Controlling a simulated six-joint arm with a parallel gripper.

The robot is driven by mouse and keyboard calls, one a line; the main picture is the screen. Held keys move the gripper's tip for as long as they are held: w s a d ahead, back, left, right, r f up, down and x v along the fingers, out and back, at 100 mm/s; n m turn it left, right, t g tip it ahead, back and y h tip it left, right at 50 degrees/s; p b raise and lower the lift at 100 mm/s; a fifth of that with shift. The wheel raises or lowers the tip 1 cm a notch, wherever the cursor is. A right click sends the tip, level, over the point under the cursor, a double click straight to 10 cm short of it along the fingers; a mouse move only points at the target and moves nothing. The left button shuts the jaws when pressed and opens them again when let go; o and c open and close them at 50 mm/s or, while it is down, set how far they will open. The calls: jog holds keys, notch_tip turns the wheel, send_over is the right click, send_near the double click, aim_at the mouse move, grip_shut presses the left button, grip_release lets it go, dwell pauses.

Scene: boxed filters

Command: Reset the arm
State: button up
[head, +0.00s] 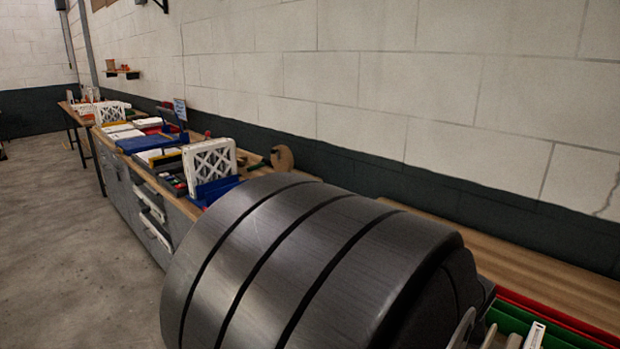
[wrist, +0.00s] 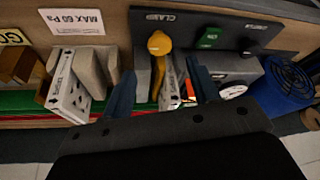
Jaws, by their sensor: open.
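My gripper (wrist: 163,88) shows in the wrist view with its two blue fingers apart. A white boxed item (wrist: 170,92) with dark print shows in the gap between the fingers, beside a yellow part (wrist: 157,75). I cannot tell whether the fingers touch either one. Another white printed box (wrist: 69,98) leans in the row left of the gripper, beside beige blocks (wrist: 92,70). In the head view a large dark rounded arm part of mine hides much of the near bench, and I cannot make out the gripper there.
A dark panel (wrist: 205,30) marked CLAMP, with a yellow knob (wrist: 159,43) and a green part (wrist: 209,38), stands behind the row. In the head view, a framed filter (head: 209,165) stands on the cluttered bench along the wall; the floor (head: 50,235) is clear.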

jog(key=v, duration=1.1)
jog(key=x, duration=1.8)
jog(key=shift+w+f, duration=0.1)
jog(key=shift+f, duration=0.1)
jog(key=shift+r+n, duration=0.2)
jog(key=shift+n, duration=0.2)
jog(key=v, duration=1.7)
jog(key=shift+d+r+m, duration=0.3)
jog(key=shift+d+m, duration=0.05)
jog(key=shift+m, duration=0.05)
